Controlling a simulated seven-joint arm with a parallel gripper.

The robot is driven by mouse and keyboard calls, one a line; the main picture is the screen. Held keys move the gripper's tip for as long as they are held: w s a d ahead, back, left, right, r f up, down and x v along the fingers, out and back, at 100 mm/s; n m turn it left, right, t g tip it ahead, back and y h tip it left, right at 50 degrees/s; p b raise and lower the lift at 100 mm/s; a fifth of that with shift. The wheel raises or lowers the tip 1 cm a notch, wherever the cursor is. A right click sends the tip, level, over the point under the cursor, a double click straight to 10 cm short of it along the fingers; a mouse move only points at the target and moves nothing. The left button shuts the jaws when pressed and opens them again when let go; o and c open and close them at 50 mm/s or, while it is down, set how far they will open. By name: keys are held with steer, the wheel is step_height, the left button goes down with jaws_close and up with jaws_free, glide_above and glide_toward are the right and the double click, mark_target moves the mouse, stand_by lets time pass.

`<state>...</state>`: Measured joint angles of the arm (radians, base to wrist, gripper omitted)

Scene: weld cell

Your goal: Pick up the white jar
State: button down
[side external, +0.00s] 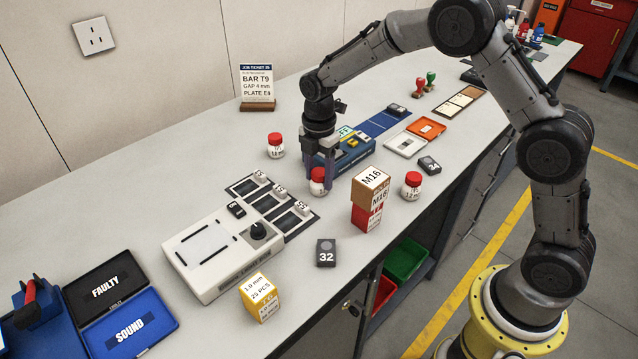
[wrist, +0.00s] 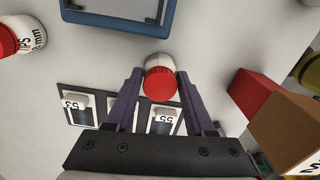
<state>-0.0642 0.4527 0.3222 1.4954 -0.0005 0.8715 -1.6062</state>
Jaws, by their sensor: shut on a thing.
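A white jar with a red lid (side external: 317,187) stands between the fingers of my gripper (side external: 319,172) in the side view. The wrist view shows the same jar (wrist: 160,64) between the two purple fingertips (wrist: 159,76), its red lid facing the camera. My gripper is shut on this jar. It is at or very near the table top; I cannot tell whether it touches. A second red-lidded white jar (side external: 275,146) stands behind to the left, and a third (side external: 411,186) stands to the right. Part of the held jar is hidden by a finger.
Stacked M16 boxes (side external: 369,190) stand close on the right of my gripper. A blue case (side external: 352,152) lies just behind. Dark plates with small labelled blocks (side external: 285,213) and a white device (side external: 222,250) lie front left. A black 32 block (side external: 326,252) stands in front.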

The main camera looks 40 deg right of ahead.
mark_target(322, 170)
steer(key=shift+r, duration=0.1)
steer(key=r, duration=0.6)
steer(key=d+r, duration=0.1)
steer(key=r, duration=0.2)
steer(key=shift+r, duration=0.3)
steer(key=shift+s+d+r+m, duration=0.1)
steer(key=shift+s+r+m, duration=0.1)
steer(key=shift+m, duration=0.4)
steer(key=m, duration=0.7)
steer(key=d+f+m, duration=0.1)
steer(key=m, duration=0.6)
steer(key=s+m, duration=0.1)
steer(key=m, duration=0.6)
steer(key=shift+s+d+f, duration=0.1)
steer(key=shift+d+f, duration=0.1)
steer(key=shift+d, duration=0.2)
